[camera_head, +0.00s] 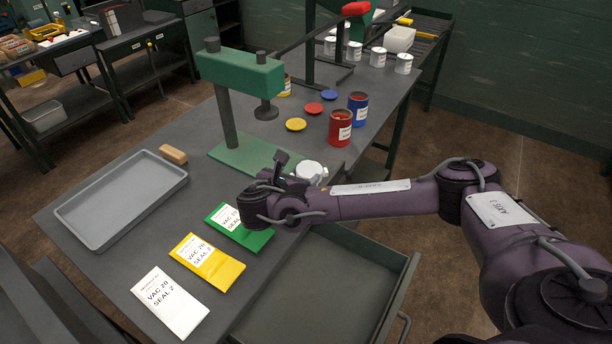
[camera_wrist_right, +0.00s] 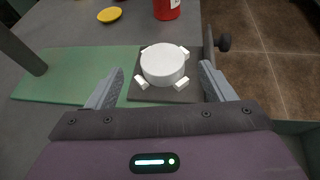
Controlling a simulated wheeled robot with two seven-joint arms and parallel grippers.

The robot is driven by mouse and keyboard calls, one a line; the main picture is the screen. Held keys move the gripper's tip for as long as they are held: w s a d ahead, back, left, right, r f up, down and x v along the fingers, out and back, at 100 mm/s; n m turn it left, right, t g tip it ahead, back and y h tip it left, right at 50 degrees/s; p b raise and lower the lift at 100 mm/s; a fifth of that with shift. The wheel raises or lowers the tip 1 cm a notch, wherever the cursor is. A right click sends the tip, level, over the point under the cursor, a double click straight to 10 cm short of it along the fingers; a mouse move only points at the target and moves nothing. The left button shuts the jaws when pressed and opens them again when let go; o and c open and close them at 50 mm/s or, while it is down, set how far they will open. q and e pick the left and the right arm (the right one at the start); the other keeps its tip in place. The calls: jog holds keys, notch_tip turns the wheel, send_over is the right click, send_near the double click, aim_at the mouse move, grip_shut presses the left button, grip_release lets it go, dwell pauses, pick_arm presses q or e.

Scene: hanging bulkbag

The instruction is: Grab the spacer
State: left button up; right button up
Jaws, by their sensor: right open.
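A white round piece with small tabs around its edge, apparently the spacer (camera_wrist_right: 163,62), sits on a dark plate on the green press base (camera_wrist_right: 75,75). In the head view the spacer (camera_head: 309,171) shows just right of my right gripper (camera_head: 285,165), partly hidden by it. My right gripper is open and empty. In the right wrist view its fingers (camera_wrist_right: 162,78) stand on either side of the near part of the spacer, with gaps on both sides. My left gripper is not in view.
The green press (camera_head: 240,75) stands behind. Red (camera_head: 341,127) and blue (camera_head: 358,108) cans and loose lids lie beyond. Green (camera_head: 240,228), yellow (camera_head: 207,262) and white (camera_head: 170,302) packets and a grey tray (camera_head: 122,197) are on the table. An open drawer (camera_head: 320,290) is below.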

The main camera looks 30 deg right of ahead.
aim_at(307, 173)
notch_tip(307, 173, down, 3)
jog(key=shift+r+b, duration=0.1)
jog(key=shift+b, duration=0.9)
jog(key=shift+w+d+f, duration=0.2)
jog(key=shift+w+d, duration=0.05)
jog(key=shift+w, duration=0.05)
jog(key=p+x, duration=0.1)
jog(key=x, duration=0.1)
jog(key=shift+w+d, duration=0.2)
jog(key=shift+d, duration=0.15)
jog(key=p+x, duration=0.1)
jog(key=x, duration=0.2)
jog(key=shift+w+d+f, duration=0.1)
jog(key=shift+d+f, duration=0.1)
jog(key=shift+d, duration=0.1)
jog(key=shift+w+d+f, duration=0.2)
jog(key=shift+w, duration=0.05)
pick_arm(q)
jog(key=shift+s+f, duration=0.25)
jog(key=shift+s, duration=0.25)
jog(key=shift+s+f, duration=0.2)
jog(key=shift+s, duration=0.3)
pick_arm(e)
jog(key=c, duration=1)
jog(key=shift+o, duration=0.2)
jog(key=shift+r, duration=0.1)
